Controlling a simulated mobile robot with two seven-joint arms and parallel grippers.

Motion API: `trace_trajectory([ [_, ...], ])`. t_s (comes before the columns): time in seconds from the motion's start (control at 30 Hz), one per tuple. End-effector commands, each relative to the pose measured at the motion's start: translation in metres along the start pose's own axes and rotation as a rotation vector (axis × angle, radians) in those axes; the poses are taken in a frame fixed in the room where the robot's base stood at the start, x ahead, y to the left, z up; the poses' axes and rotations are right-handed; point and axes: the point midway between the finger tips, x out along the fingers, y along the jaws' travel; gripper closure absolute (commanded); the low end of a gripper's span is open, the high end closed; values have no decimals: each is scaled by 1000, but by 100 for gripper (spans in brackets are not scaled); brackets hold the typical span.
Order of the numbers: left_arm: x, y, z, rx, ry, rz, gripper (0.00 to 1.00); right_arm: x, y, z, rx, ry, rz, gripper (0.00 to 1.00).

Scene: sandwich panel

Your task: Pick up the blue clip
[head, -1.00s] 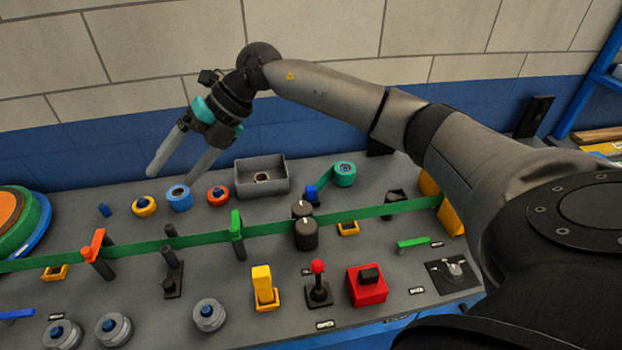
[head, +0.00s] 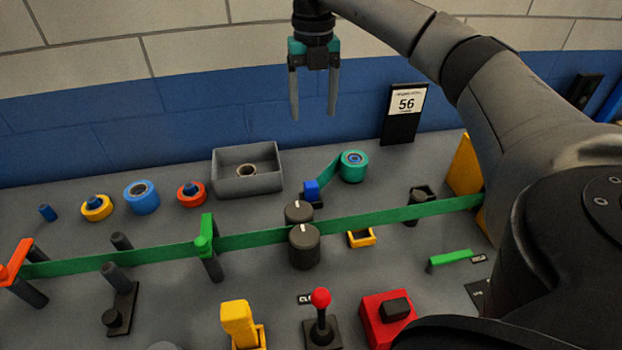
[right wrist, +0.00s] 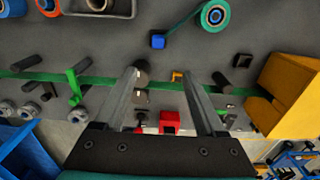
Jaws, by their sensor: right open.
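The blue clip (head: 311,189) is a small blue block at the loose end of a teal tape roll (head: 353,166), towards the back of the grey panel. It also shows in the right wrist view (right wrist: 158,41), above the fingertips in the picture. My right gripper (head: 314,117) is open and empty. Its fingers point down, high above the panel and nearly in line with the clip in the head view. In the right wrist view (right wrist: 160,72) the two fingers are spread apart. My left gripper is not in view.
A grey tray (head: 248,184) with a ring inside stands left of the clip. A green band (head: 370,217) and two dark knobs (head: 304,246) lie in front of it. A sign marked 56 (head: 404,112) stands at the back right, near my right arm.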

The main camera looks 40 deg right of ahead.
Motion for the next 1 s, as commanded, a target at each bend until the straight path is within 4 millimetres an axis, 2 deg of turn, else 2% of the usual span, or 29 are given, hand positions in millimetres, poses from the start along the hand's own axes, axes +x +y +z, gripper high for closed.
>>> trace_trajectory([
  [0.03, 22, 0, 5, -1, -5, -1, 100, 22, 0, 0, -1, -1, 1, 28],
  [0.23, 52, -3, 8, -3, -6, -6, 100, 52, 1, 0, -2, -1, 2, 28],
  [0.53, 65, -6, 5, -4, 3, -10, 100, 75, 1, 0, -3, 2, 0, 28],
  [0.8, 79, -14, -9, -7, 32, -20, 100, 132, 1, -1, -3, 3, 0, 28],
  [1.0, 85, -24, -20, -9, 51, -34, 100, 157, 1, 0, -2, 0, 2, 28],
])
